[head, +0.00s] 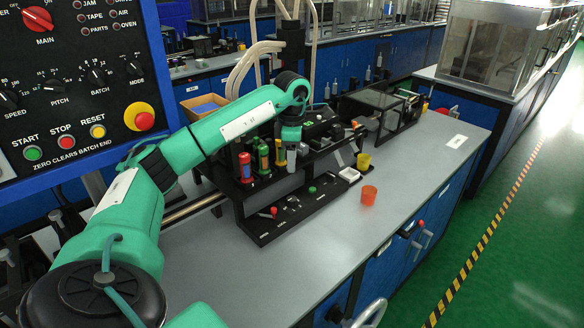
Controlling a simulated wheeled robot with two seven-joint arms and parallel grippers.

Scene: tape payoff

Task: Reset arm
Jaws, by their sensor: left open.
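My left arm reaches in from the left, and its wrist bends down over the black rack on the bench. My left gripper (292,146) is open, close behind the upright red, green and yellow bottles. Its fingertips are small and partly lost against the dark parts, and I see nothing held in it. Which part is the arm to reset is not clear. A dark machine with a clear cover (378,112) stands behind and to the right of the gripper. A small red knob (273,211) stands on the low black panel in front of the rack.
The bench's front and right stretch is mostly clear.

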